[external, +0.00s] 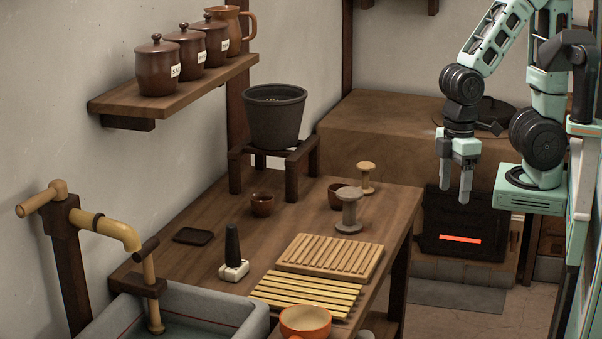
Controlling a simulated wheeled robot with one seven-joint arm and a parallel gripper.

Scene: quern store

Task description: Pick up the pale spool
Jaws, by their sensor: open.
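Two spools stand upright near the right edge of the wooden table (215,215). One is a pale grey spool (349,212), larger and nearer the camera. The other is a smaller, light tan wooden spool (366,178), farther back. I cannot tell for sure which of them is the pale spool. My gripper (455,198) points down with its jaws apart and nothing between them. In the picture it is to the right of both spools and beyond the table's right edge, in front of the brown stove.
A small brown cup (337,195) stands close behind the grey spool, and another cup (262,205) is to the left. Slatted racks (330,258) lie in front. A dark pot (275,115) sits on a wooden stand (235,172). An orange bowl (306,322) is at the front.

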